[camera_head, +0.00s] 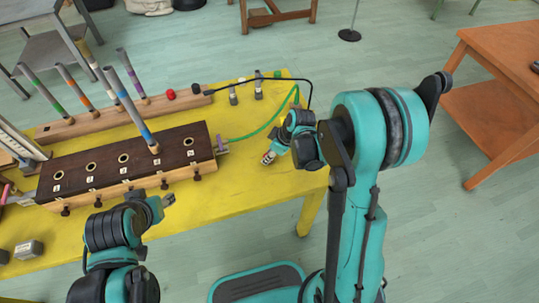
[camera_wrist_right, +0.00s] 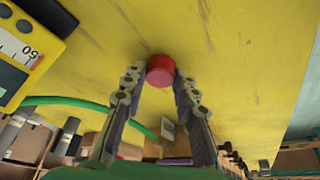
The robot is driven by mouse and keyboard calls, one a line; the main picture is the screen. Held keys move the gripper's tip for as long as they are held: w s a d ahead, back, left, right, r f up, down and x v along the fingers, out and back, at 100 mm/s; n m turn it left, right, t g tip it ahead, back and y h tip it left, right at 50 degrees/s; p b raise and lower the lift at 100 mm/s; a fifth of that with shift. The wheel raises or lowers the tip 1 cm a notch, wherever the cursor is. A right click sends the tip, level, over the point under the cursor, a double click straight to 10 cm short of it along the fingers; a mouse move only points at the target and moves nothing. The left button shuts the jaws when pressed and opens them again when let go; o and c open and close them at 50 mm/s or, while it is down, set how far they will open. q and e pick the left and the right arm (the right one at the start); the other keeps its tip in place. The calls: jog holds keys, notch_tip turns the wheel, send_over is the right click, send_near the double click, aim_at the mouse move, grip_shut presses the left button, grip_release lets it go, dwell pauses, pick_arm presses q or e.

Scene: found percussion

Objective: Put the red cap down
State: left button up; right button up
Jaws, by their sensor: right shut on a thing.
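The red cap (camera_wrist_right: 160,70) is pinched between the fingertips of my right gripper (camera_wrist_right: 158,82) in the right wrist view, with the yellow table (camera_wrist_right: 215,45) behind it. Whether it touches the table cannot be told. In the head view my right gripper (camera_head: 267,158) points down over the right part of the yellow table (camera_head: 245,180), and the cap is mostly hidden there. My left gripper (camera_head: 168,200) is by the front edge of the dark wooden block, and I cannot see whether its fingers are apart.
A dark block with numbered holes (camera_head: 128,160) holds a blue-banded tube (camera_head: 137,105). Behind it a wooden rail (camera_head: 118,118) holds several banded tubes and a red round piece (camera_head: 170,94). A green cable (camera_head: 262,128) lies near my right gripper. Bare table surrounds that gripper's front side.

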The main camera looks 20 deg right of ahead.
jog(key=o, duration=1.1)
jog(key=shift+f, duration=0.1)
jog(key=shift+r+p, duration=0.35)
jog(key=p+v, duration=0.5)
jog(key=v, duration=0.7)
jog(key=s+a+r+m+t+h, duration=0.1)
jog(key=s+r+m+t+h, duration=0.2)
jog(key=s+r+m, duration=0.6)
jog(key=shift+s+a+r+t, duration=0.2)
jog(key=shift+s+r+t, duration=0.45)
jog(key=shift+s, duration=1.55)
jog(key=shift+r, duration=0.15)
